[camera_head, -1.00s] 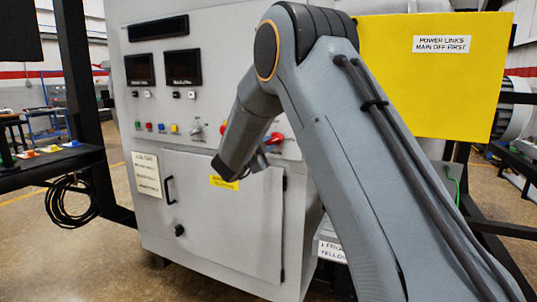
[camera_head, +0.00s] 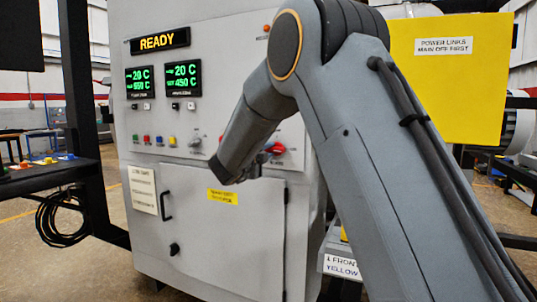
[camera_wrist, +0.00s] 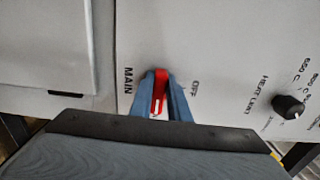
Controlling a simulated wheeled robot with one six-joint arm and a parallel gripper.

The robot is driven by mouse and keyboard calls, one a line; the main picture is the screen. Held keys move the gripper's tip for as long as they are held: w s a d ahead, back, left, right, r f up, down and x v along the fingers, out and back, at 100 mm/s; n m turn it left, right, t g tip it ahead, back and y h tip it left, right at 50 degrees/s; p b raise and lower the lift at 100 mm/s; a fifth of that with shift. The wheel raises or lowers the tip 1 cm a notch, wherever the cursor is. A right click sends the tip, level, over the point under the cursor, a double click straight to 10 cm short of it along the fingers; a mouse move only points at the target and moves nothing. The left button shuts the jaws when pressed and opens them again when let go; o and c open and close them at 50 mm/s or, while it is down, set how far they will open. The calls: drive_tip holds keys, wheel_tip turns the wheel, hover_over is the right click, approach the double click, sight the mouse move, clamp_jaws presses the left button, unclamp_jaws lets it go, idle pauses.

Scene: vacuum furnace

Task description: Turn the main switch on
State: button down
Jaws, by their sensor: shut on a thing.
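The main switch is a red knob (camera_head: 279,149) on the grey front panel of the furnace cabinet. In the wrist view its red handle (camera_wrist: 160,88) lies between the two blue fingers of my gripper (camera_wrist: 162,92), with MAIN lettered on one side and OFF on the other. My gripper is shut on the handle. In the head view my gripper (camera_head: 266,150) reaches the knob from the left, and my arm hides part of the panel. The status display (camera_head: 160,41) is lit and reads READY. Two lit green temperature displays (camera_head: 139,81) (camera_head: 182,78) show 20 C.
A black HEAT LIMIT knob (camera_wrist: 288,106) sits on the panel beside the switch. Several coloured buttons (camera_head: 159,140) are in a row left of my arm. A cabinet door (camera_head: 225,235) with a handle is below. A yellow POWER LINKS board (camera_head: 460,85) stands at right.

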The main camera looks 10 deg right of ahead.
drive_tip(key=c, duration=1.7)
unclamp_jaws()
drive_tip(key=b+v, duration=0.1)
drive_tip(key=v, duration=0.6)
drive_tip(key=shift+s+a, duration=0.25)
drive_tip(key=shift+s, duration=0.05)
